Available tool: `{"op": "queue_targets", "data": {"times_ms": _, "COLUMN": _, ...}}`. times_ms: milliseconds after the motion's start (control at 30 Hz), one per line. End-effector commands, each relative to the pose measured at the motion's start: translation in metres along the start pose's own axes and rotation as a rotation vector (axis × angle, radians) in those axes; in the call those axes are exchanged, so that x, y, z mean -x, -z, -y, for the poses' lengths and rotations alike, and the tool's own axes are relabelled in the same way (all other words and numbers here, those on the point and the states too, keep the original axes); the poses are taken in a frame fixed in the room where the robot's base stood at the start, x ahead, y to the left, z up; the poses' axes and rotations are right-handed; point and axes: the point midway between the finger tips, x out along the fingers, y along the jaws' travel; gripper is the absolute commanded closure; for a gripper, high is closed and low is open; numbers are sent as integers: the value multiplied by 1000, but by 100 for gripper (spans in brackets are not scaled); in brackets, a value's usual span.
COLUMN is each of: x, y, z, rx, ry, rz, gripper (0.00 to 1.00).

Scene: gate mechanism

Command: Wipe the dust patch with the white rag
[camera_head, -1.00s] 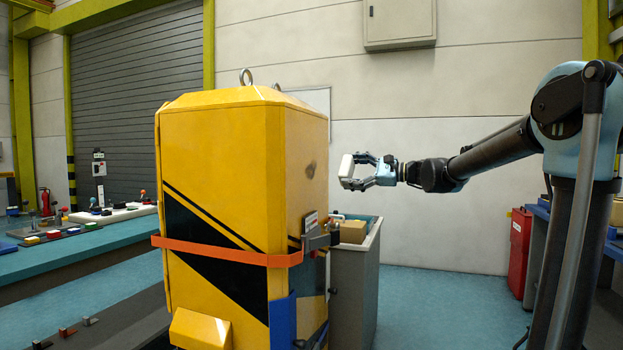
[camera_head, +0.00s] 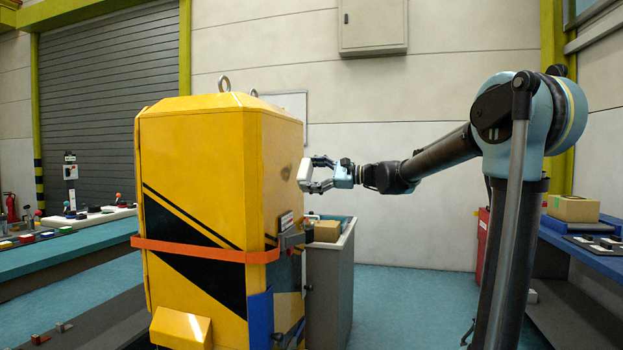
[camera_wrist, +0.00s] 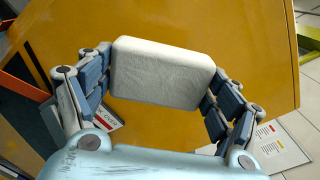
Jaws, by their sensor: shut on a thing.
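The white rag (camera_head: 304,171) is a thick pale block held at the right side face of the yellow cabinet (camera_head: 205,142). My gripper (camera_head: 313,173) is shut on it. In the wrist view the rag (camera_wrist: 162,74) sits between both blue-grey fingers, with the yellow panel (camera_wrist: 245,55) right behind it. The rag overlaps the panel's edge in the head view; I cannot tell whether it touches.
A grey bin with a cardboard box (camera_head: 327,231) stands behind, below my gripper. A blue bench (camera_head: 590,235) is at right. Open floor lies between.

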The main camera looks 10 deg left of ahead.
Motion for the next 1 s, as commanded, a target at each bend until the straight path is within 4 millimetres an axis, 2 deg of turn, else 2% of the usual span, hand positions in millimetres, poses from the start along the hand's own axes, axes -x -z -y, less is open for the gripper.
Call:
{"op": "queue_targets", "data": {"times_ms": 600, "x": -50, "y": 0, "z": 0, "rx": 0, "ry": -1, "rz": 1, "gripper": 36}}
{"op": "queue_targets", "data": {"times_ms": 1000, "x": -56, "y": 0, "z": 0, "rx": 0, "ry": -1, "rz": 1, "gripper": 36}}
